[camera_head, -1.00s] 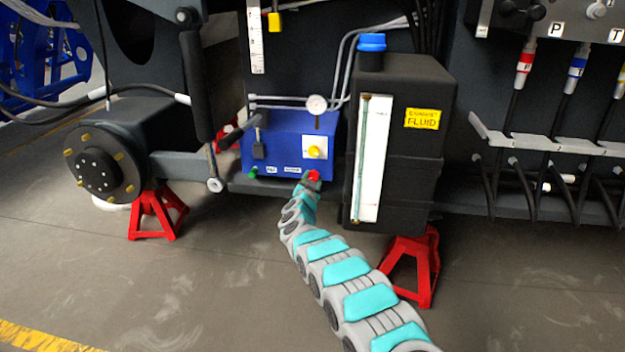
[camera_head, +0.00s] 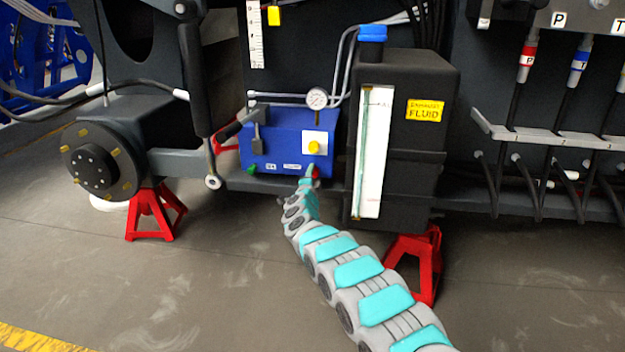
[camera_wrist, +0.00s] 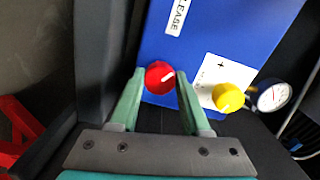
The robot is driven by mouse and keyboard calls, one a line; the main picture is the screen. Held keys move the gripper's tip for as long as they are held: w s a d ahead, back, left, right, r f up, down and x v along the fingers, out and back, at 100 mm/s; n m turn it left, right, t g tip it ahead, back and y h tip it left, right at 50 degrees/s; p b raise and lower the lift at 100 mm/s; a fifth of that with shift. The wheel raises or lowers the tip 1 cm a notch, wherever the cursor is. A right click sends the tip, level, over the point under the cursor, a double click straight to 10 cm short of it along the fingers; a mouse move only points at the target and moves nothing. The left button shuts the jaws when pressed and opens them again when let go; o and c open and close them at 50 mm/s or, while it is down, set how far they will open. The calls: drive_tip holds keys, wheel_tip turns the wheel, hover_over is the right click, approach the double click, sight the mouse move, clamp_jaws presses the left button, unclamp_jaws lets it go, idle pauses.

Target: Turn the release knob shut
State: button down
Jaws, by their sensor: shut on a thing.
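The release knob (camera_wrist: 160,78) is red with a white mark on its face. It sits on the blue box (camera_wrist: 205,40), near a label that reads "...EASE". My gripper (camera_wrist: 161,88) has one finger on each side of the red knob and is shut on it. In the head view, the blue box (camera_head: 285,135) is on the chassis, left of the black fluid tank. My gripper (camera_head: 309,175) is at the box's lower right corner and hides most of the red knob (camera_head: 316,173) there.
A yellow knob (camera_wrist: 228,98) on a white plate and a round gauge (camera_wrist: 273,96) are right of the red knob. The black fluid tank (camera_head: 400,185) stands close to the right of my arm. Red stands (camera_head: 155,213) are on the floor, which is clear in front.

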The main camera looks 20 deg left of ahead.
drive_tip(key=shift+m+b, duration=0.5)
drive_tip(key=shift+m, duration=5)
drive_tip(key=shift+d, duration=0.1)
drive_tip(key=shift+f, duration=0.1)
drive_tip(key=shift+c, duration=1.8)
unclamp_jaws()
